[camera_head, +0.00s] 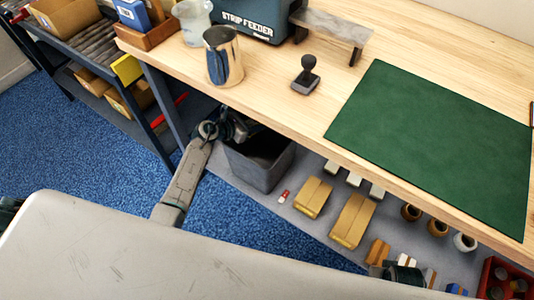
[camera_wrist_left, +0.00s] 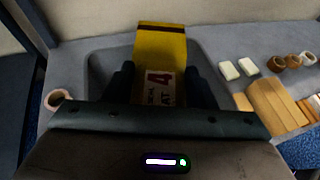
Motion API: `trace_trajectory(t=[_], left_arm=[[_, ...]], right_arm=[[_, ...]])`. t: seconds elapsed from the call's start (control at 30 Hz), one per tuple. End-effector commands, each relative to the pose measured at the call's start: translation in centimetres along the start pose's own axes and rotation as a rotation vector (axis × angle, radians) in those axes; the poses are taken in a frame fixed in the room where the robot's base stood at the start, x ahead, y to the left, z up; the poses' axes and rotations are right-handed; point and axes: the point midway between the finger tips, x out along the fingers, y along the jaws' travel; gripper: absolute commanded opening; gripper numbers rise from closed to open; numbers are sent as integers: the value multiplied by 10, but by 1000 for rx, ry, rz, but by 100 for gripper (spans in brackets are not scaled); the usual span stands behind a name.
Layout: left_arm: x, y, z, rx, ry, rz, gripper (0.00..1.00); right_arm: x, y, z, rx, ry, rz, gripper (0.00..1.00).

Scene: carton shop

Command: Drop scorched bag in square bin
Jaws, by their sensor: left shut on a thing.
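My left gripper (camera_head: 236,128) reaches under the table and is over the dark grey square bin (camera_head: 262,170) in the head view. In the left wrist view my left gripper (camera_wrist_left: 160,88) is shut on a yellow bag (camera_wrist_left: 160,48). The bag has a dark band near its top end and a pale label with a red 4. The bag is hidden in the head view.
The wooden table (camera_head: 290,110) hangs over the bin and holds a steel jug (camera_head: 223,57), a black stamp (camera_head: 305,75) and a green mat (camera_head: 440,140). Yellow-brown packs (camera_head: 352,220) and small pots share the grey lower shelf. A tape roll (camera_wrist_left: 57,99) lies left of the bin.

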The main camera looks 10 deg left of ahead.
Motion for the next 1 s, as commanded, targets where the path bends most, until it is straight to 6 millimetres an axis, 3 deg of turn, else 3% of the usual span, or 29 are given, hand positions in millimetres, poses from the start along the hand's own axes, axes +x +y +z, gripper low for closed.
trace_trajectory(t=[0.37,0.4,0.5,0.83,1.0], left_arm=[[0,0,-1,0,-1,0,27],[0,0,-1,0,-1,0,58],[0,0,-1,0,-1,0,76],[-3,0,-1,1,0,0,76],[-26,0,-2,3,3,1,76]], right_arm=[[-4,0,-2,-1,4,1,36],[-4,0,-2,-1,3,1,36],[-4,0,-2,-1,3,1,36],[-4,0,-2,-1,3,1,36],[-2,0,0,-1,1,0,36]])
